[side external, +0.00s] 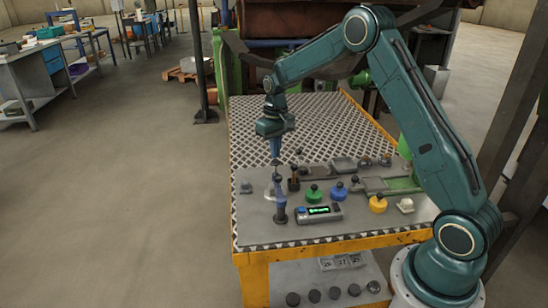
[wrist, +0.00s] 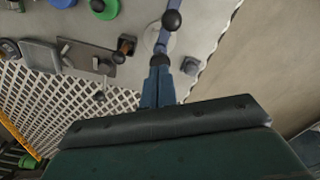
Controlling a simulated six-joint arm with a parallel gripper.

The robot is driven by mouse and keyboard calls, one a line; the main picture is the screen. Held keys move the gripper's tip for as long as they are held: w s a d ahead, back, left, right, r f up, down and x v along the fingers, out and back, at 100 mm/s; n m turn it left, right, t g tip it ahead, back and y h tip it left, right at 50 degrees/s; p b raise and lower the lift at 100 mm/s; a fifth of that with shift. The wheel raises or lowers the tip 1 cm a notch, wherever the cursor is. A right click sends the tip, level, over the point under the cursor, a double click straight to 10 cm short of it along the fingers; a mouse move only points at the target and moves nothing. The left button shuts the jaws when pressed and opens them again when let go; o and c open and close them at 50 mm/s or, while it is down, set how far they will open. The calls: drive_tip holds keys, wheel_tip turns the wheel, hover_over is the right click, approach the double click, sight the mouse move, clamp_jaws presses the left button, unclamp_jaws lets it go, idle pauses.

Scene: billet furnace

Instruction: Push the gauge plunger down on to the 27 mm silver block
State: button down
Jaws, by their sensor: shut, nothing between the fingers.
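The gauge looks to be the blue upright with a black ball knob (side external: 281,192), on a dark round foot beside a pale disc. In the wrist view its black knob (wrist: 172,20) stands just beyond my fingertips. My gripper (side external: 276,161) points down above and slightly behind the gauge, apart from the knob in the side view. In the wrist view the fingers of my gripper (wrist: 159,62) are together, with nothing seen between them. I cannot tell whether a silver block sits under the plunger.
A readout box with a green display (side external: 318,212) lies beside the gauge. Green (side external: 314,195), blue (side external: 338,192) and yellow (side external: 378,204) knobbed pieces stand to the right. A wooden-handled piece (side external: 293,181) stands close behind the gauge. The mesh tabletop (side external: 300,120) behind is mostly clear.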

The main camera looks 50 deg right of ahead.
drive_tip(key=shift+f, duration=1.35)
idle(1.1)
drive_tip(key=shift+r, duration=1.05)
drive_tip(key=shift+r, duration=2.55)
